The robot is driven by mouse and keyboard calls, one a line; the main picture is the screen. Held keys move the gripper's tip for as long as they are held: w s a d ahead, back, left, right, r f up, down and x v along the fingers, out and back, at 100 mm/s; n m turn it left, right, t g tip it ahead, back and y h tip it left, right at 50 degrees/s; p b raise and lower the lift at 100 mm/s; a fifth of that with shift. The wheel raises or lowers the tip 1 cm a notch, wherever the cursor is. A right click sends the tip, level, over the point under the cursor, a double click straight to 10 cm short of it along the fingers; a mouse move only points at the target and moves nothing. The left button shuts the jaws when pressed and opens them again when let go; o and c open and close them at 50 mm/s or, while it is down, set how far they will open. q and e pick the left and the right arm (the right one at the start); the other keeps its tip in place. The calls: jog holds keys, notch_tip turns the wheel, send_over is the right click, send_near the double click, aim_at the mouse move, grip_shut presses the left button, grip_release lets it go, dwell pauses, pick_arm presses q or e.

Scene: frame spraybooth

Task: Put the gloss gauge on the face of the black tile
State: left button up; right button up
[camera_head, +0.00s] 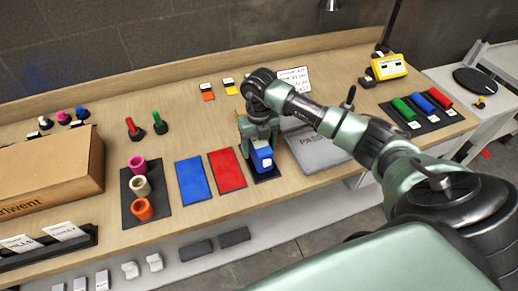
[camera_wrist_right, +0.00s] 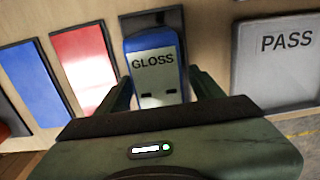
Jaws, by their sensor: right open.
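The gloss gauge (camera_head: 262,158) is a small blue block with a pale face. It is on or just over the black tile (camera_head: 268,175), whose dark edge shows around it. In the right wrist view the gauge (camera_wrist_right: 154,65) shows its GLOSS label, with part of the black tile (camera_wrist_right: 165,18) beyond it; I cannot see the contact under it. My right gripper (camera_head: 260,140) reaches in from the right above the gauge. In the wrist view its open fingers (camera_wrist_right: 163,85) stand on either side of the gauge. My left gripper is not in view.
A red tile (camera_head: 227,170) and a blue tile (camera_head: 193,181) lie left of the black tile. A grey PASS tray (camera_head: 318,152) lies close on the right. A cardboard box (camera_head: 45,175) and a rack of coloured cups (camera_head: 142,208) are further left.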

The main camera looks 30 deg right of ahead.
notch_tip(320, 180, up, 10)
jog(key=b, duration=0.2)
jog(key=shift+f+b, duration=0.1)
jog(key=shift+b, duration=0.3)
jog(key=shift+r, duration=0.7)
jog(key=shift+s+f, duration=0.1)
jog(key=shift+f, duration=0.05)
